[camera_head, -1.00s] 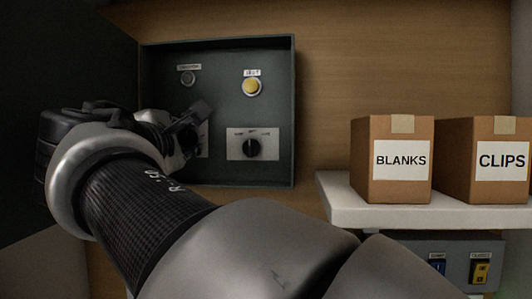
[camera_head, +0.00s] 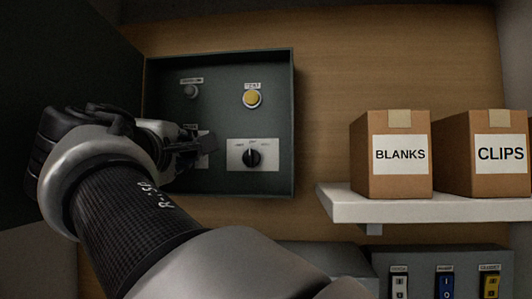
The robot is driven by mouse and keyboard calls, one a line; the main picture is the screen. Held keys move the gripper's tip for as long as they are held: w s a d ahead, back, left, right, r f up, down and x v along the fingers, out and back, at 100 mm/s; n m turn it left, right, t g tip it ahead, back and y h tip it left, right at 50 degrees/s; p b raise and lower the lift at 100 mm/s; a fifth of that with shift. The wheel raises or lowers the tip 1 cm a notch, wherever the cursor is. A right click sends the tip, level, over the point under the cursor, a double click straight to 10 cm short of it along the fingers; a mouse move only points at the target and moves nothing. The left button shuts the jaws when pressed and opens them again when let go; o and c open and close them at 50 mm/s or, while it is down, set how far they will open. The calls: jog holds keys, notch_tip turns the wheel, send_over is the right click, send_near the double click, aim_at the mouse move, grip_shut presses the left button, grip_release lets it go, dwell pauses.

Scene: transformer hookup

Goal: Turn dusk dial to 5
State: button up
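An open dark green control box (camera_head: 222,72) is on the wooden wall. A black dial (camera_head: 252,158) on a white plate sits at its lower right; the printing is too small to read. Another white plate (camera_head: 203,160) at the lower left is mostly hidden behind my gripper (camera_head: 203,145), so I cannot see a dial there. I cannot tell which dial is the dusk dial. My gripper is at the lower left of the box, in front of that plate. Its fingers are seen from the side and partly hidden, so their opening is unclear.
A yellow button (camera_head: 252,98) and a grey lamp or button (camera_head: 190,91) are above. The box's door (camera_head: 70,80) stands open at left. A white shelf (camera_head: 400,207) holds boxes labelled BLANKS (camera_head: 391,160) and CLIPS (camera_head: 485,155). Switches (camera_head: 445,286) are below it.

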jog(key=o, duration=1.1)
jog(key=shift+w, duration=0.1)
